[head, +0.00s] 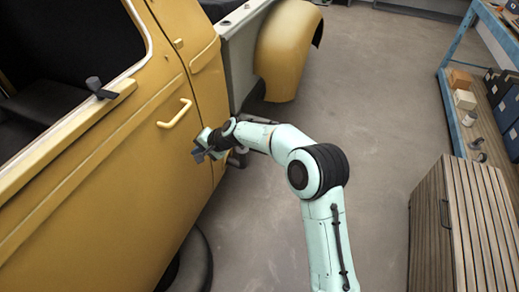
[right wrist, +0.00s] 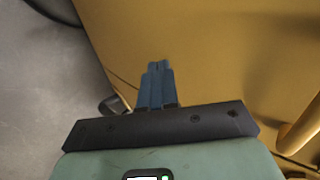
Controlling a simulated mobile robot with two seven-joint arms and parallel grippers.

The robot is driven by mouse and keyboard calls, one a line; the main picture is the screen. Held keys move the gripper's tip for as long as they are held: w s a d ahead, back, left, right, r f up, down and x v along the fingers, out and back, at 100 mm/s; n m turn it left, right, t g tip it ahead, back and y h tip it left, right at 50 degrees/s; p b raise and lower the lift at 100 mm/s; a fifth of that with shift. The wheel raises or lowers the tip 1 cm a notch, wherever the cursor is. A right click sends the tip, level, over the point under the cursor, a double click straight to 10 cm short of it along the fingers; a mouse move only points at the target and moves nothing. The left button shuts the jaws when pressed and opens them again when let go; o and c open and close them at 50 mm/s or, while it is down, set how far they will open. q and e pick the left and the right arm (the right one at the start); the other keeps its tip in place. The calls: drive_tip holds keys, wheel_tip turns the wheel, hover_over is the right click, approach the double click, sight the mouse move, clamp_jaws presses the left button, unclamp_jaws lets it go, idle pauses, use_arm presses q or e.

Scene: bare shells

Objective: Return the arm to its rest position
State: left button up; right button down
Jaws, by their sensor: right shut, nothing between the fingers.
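My right arm (head: 325,220) reaches up from the bottom of the head view and bends left toward a yellow vehicle (head: 130,150). Its gripper (head: 198,155) is beside the vehicle's door, just below and right of the door handle (head: 174,113). In the right wrist view the two fingers (right wrist: 160,68) are together, with nothing between them. The yellow panel fills the view beyond them, and the handle (right wrist: 300,130) shows at the right edge. I cannot tell whether the fingertips touch the panel. My left gripper is not in view.
A slatted wooden cabinet (head: 465,220) stands to the right of my arm. A blue-framed shelf (head: 452,75) with boxes is at the upper right. A yellow fender (head: 285,50) stands beyond the gripper. The grey floor (head: 385,110) between the vehicle and the shelf is clear.

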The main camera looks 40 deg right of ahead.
drive_tip(key=v, duration=0.6)
drive_tip(key=s+a+f+n+g+h, duration=0.15)
drive_tip(key=s+f, duration=0.35)
drive_tip(key=f, duration=0.5)
drive_tip(key=s+a+f+n+g, duration=0.15)
drive_tip(key=s+f, duration=0.35)
drive_tip(key=f, duration=0.5)
drive_tip(key=s+a+f+g+h, duration=0.1)
drive_tip(key=s+f+g, duration=0.1)
drive_tip(key=s+f, duration=0.5)
drive_tip(key=s+a+f+n+g, duration=0.2)
drive_tip(key=s+a+f, duration=0.2)
drive_tip(key=s, duration=0.7)
drive_tip(key=s+a+f+n+g+y, duration=0.1)
drive_tip(key=s+a+f+n+g, duration=0.1)
drive_tip(key=s+f, duration=0.6)
drive_tip(key=s+a, duration=0.1)
drive_tip(key=s, duration=0.3)
drive_tip(key=shift+a+n+b, duration=0.3)
drive_tip(key=shift+a+n, duration=0.1)
